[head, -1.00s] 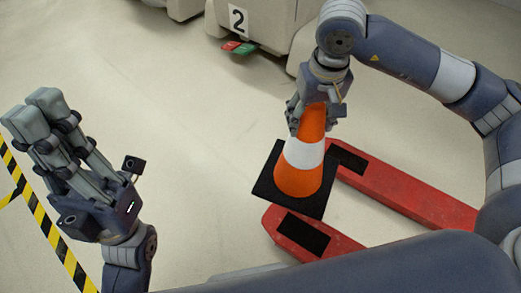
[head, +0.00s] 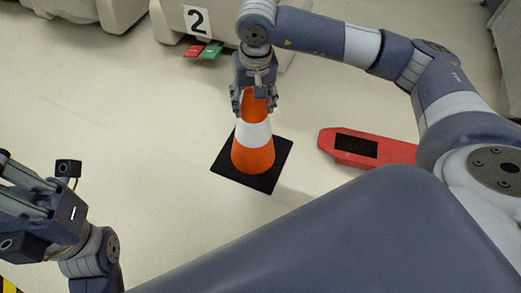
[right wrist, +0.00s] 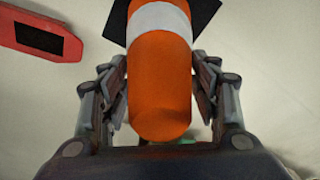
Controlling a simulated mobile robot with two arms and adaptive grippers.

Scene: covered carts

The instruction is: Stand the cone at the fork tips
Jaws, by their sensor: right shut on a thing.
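The orange cone (head: 253,155) has a white band and a square black base (head: 225,167). It stands close to upright, left of the red fork (head: 395,151) and apart from its tip. Whether its base touches the floor I cannot tell. My right gripper (head: 255,99) is shut on the cone's top from above; the right wrist view shows its fingers on both sides of the cone (right wrist: 160,85). The fork, with a black pad, also shows there at upper left (right wrist: 15,45). Only one fork shows in the head view. My left gripper (head: 25,200) is cut off at the left edge, fingertips out of view.
A pale covered cart with a number 2 plate (head: 197,20) and red and green pedals (head: 203,50) stands at the back. Another pale covered shape (head: 75,8) is at upper left. Yellow-black floor tape (head: 8,286) shows at lower left. Floor left of the cone is clear.

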